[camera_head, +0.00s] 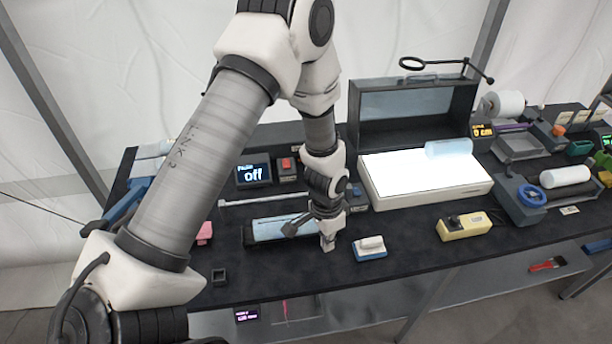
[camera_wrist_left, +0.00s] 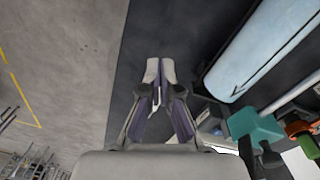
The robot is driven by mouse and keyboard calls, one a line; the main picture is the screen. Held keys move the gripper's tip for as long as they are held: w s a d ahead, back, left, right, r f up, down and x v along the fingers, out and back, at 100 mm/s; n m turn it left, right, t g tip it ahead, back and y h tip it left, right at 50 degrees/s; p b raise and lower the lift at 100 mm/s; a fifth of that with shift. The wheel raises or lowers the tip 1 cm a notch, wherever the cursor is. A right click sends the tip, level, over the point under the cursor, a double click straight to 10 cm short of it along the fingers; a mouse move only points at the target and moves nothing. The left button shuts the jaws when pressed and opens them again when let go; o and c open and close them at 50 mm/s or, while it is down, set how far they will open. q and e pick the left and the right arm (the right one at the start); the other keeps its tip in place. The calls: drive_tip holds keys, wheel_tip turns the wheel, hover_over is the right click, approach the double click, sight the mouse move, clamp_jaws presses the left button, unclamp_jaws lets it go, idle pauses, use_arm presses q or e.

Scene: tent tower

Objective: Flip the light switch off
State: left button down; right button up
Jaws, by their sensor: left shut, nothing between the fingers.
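My left gripper (camera_head: 328,244) points down over the front part of the black table, just left of a small blue and white block (camera_head: 370,249). In the left wrist view its two fingers (camera_wrist_left: 160,72) are together with nothing between them. A yellow box with a dark switch-like part on top (camera_head: 465,226) stands farther right. I cannot tell for certain which part is the light switch. A light box (camera_head: 425,180) behind the gripper has a bright white, lit top. My right gripper is not in view.
A blue-wheeled device (camera_head: 533,195) is at right. The front table strip between the blocks is clear.

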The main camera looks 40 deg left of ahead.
use_arm(q)
drive_tip(key=s+f+n, duration=0.1)
drive_tip(key=s+f, duration=0.1)
drive_tip(key=s, duration=0.1)
drive_tip(key=s+d+f+n, duration=0.1)
drive_tip(key=s+f, duration=0.2)
drive_tip(key=s, duration=0.1)
drive_tip(key=s+d+f, duration=0.1)
drive_tip(key=s+f, duration=0.2)
drive_tip(key=shift+s+n, duration=0.15)
drive_tip(key=shift+n, duration=0.25)
